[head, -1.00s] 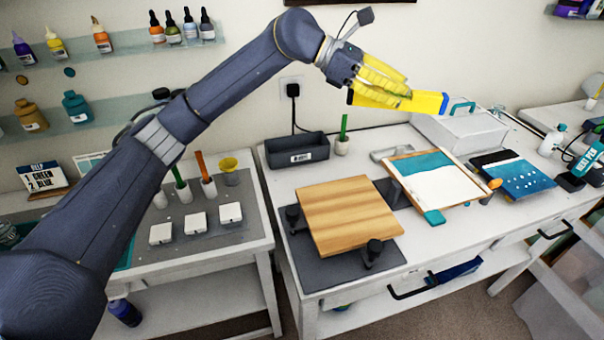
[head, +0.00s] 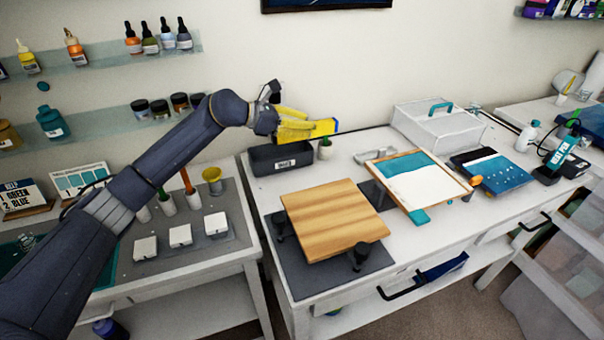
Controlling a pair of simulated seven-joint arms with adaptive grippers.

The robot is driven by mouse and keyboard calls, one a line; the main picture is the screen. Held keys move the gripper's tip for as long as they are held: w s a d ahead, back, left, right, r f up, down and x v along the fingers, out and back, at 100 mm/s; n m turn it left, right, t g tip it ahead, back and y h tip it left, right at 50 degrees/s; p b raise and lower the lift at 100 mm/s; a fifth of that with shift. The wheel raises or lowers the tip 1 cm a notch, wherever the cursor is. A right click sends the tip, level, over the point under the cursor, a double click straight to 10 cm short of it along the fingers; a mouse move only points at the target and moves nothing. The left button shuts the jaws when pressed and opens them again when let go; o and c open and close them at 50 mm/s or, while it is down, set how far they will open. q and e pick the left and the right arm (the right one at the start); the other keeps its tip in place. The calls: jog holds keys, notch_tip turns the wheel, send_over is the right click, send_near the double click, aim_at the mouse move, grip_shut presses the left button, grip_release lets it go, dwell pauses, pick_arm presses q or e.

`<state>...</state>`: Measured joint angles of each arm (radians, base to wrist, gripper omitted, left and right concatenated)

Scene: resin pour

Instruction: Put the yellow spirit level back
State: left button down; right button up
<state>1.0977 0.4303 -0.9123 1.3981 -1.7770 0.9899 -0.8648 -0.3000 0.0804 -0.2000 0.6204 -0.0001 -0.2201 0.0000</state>
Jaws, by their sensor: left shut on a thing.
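The level points to the right and appears above the dark open bin (head: 283,160) at the back left of the white bench, near the wall. The arm comes in from the left over the side table. My right gripper is not in view.
A cup with a green stick (head: 325,151) stands right beside the bin. A wooden board (head: 333,219) sits on stands in front. A framed panel (head: 416,182) and a white case (head: 440,127) are further right. Shelves with bottles (head: 150,45) hang at the left.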

pick_arm(q)
notch_tip(320, 180, down, 16)
jog(key=shift+f, duration=0.25)
dwell(0.5)
jog(key=shift+f, duration=0.15)
jog(key=c, duration=1.2)
grip_release()
jog(key=shift+c, duration=0.2)
jog(key=shift+v, duration=2.8)
